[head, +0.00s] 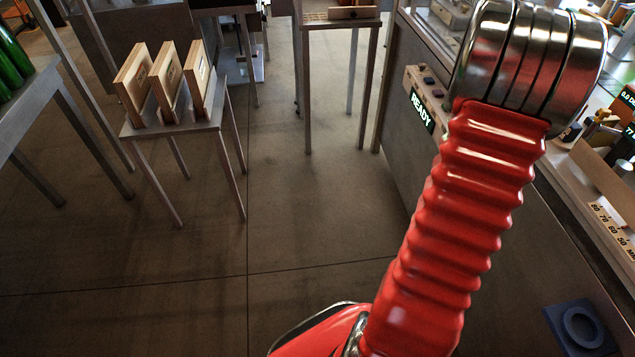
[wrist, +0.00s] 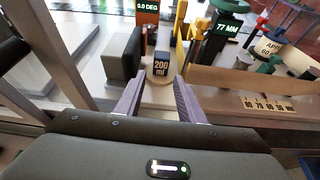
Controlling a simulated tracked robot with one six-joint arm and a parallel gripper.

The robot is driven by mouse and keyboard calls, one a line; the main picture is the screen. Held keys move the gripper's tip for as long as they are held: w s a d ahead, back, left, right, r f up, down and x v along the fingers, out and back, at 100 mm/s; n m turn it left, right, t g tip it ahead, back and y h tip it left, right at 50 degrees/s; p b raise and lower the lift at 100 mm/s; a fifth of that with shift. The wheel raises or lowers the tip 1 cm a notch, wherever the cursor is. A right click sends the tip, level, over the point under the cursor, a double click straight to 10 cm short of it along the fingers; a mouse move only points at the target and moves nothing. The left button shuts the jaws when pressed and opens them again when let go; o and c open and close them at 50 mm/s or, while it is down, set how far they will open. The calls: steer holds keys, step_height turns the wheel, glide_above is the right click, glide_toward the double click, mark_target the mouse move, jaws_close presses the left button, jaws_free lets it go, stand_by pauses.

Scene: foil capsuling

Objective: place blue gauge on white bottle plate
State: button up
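My gripper (wrist: 158,82) is open in the wrist view, its two grey fingers apart with a clear gap. A small dark block labelled "200 ml" (wrist: 161,66) stands just beyond the fingertips, in line with the gap; its dark face may be blue, but I cannot tell for sure. A pale, rounded surface (wrist: 160,97) shows below it between the fingers; I cannot tell whether this is the white bottle plate. A blue square piece with a round opening (head: 580,328) lies at the lower right of the head view. My arm hides the gripper there.
A "77 MM" display (wrist: 228,27) and a wooden scale strip (wrist: 268,104) are to the right. In the head view, a READY sign (head: 422,110) is on the bench, and wooden panels (head: 170,78) stand on a side table.

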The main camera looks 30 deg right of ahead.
steer(key=w+a+r+m+t+y, duration=0.1)
steer(key=w+a+m+t, duration=0.2)
steer(key=a, duration=0.8)
steer(key=w+a+r+m+t+y, duration=0.15)
steer(key=w+a, duration=0.35)
steer(key=a, duration=0.6)
steer(key=w+a+r+m+t+y, duration=0.2)
steer(key=w+a+m, duration=0.15)
steer(key=a, duration=0.75)
steer(key=s+a+m+t+y, duration=0.1)
steer(key=a+y, duration=0.1)
steer(key=a, duration=0.9)
steer(key=s+a+f+m+t+y, duration=0.1)
steer(key=a+m+t+y, duration=0.1)
steer(key=a, duration=0.9)
steer(key=s+a+f+m+t+y, duration=0.1)
steer(key=a+y, duration=0.3)
steer(key=a, duration=0.7)
steer(key=shift+s+m, duration=0.5)
steer(key=shift+c, duration=0.6)
steer(key=shift+d, duration=0.1)
